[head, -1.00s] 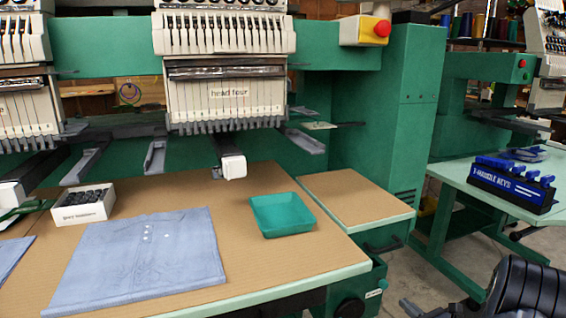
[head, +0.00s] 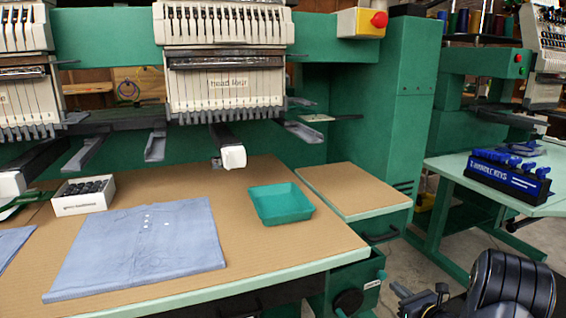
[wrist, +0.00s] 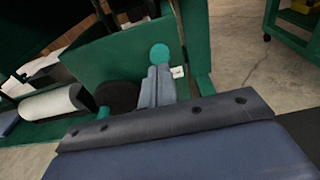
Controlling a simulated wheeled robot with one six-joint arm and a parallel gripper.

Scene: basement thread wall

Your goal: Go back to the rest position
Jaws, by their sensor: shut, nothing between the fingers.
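My gripper (head: 398,289) shows at the lower right of the head view, beside the front right corner of the green machine. Its two grey fingers lie together in the wrist view (wrist: 158,70), shut with nothing between them. They point toward the green machine's lower side, with a round teal knob just past the tips in the picture. My dark arm fills the bottom right corner of the head view. The gripper is apart from everything on the table, as far as I can tell.
A cardboard-topped table (head: 250,243) holds a blue shirt (head: 135,250), a teal tray (head: 281,204) and a white box of dark pieces (head: 83,195). A blue key rack (head: 510,175) stands on the right table (head: 462,174). Concrete floor (head: 415,262) shows between the tables.

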